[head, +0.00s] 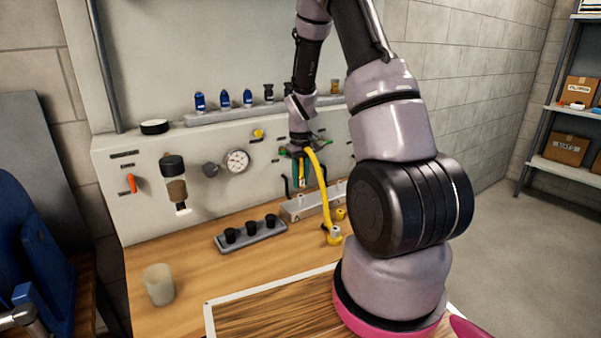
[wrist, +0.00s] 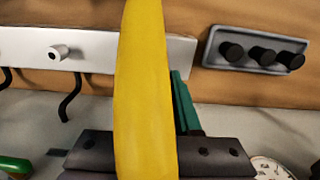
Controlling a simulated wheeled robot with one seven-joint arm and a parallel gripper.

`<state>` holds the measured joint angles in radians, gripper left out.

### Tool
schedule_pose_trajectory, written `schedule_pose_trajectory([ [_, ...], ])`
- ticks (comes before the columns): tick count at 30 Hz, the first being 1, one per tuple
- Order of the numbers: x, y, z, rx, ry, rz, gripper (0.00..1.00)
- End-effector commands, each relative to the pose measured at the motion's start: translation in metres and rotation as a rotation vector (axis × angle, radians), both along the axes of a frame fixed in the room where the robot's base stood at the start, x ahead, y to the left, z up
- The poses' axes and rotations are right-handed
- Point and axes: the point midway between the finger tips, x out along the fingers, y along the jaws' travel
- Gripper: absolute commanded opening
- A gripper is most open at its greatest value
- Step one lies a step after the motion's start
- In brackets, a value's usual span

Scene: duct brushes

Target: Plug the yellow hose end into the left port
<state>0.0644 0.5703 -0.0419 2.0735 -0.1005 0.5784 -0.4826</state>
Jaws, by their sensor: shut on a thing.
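The yellow hose (head: 321,190) arcs from my gripper (head: 297,153) at the back panel down to a yellow fitting (head: 334,239) on the bench. My gripper is shut on the hose, which runs up the middle of the wrist view (wrist: 143,70) between the dark jaws (wrist: 146,158). The held hose end is hidden by the jaws. A pale port block (head: 304,206) lies on the bench below my gripper. It also shows in the wrist view (wrist: 20,44), with one round stub (wrist: 60,53) left of the hose. I cannot tell which stub is the left port.
A grey tray with several black knobs (head: 249,237) and a translucent cup (head: 158,284) stand on the bench. A gauge (head: 236,161) and a brown-and-black canister (head: 175,185) are on the panel. Dark hooks (wrist: 70,100) and a teal strip (wrist: 184,105) are close to my gripper.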

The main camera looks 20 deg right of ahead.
Motion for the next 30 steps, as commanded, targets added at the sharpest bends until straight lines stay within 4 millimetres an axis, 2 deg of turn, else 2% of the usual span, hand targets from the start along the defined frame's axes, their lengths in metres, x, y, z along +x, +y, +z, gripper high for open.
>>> schedule_pose_trajectory([
  [9, 0.0, 0.0, -0.017, 0.0, 0.0, -0.001, 0.0],
  [30, 0.0, 0.0, -0.018, 0.0, -0.001, -0.001, 0.0],
])
